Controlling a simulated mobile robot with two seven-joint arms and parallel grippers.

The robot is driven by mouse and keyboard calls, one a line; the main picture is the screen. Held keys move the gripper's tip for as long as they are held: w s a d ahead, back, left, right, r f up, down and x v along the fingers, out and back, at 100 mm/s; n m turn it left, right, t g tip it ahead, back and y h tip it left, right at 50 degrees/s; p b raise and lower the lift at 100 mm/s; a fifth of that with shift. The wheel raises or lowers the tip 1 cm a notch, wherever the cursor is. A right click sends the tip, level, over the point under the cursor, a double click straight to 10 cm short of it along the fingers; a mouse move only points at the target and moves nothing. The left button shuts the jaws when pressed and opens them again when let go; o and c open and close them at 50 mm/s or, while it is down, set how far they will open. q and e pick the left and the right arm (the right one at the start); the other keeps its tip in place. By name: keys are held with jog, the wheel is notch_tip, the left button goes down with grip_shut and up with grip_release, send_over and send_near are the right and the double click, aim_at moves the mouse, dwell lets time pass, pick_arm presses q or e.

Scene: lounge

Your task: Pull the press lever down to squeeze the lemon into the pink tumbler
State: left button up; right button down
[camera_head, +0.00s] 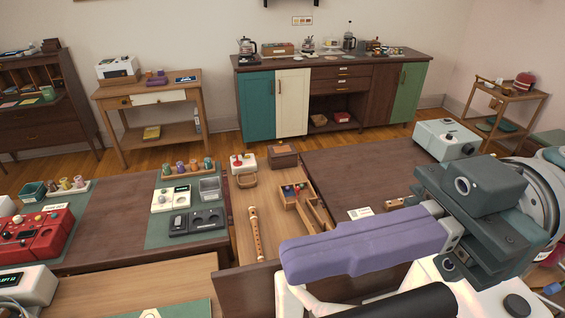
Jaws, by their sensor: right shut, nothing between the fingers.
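My right gripper (302,262) fills the lower right, with a teal body and long purple fingers reaching left. The fingers are together, with nothing seen between them. They show in front of the near tables, close to the camera. I cannot make out the press, its lever, the lemon or the pink tumbler in this view. My gripper and arm hide much of the lower right. My left gripper is not in view.
A sideboard (343,72) with kitchen items stands at the back wall. A recorder (255,233) lies on the wooden table left of my gripper. A red machine (35,238) stands at far left. A white-topped box (446,138) stands behind my gripper. Dark tabletop (345,170) is mostly clear.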

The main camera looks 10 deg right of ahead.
dwell(0.8)
jog(key=c, duration=0.7)
grip_release()
jog(key=d+b, duration=0.6)
jog(key=d, duration=0.4)
jog(key=shift+w, duration=0.2)
jog(key=shift+c, duration=0.3)
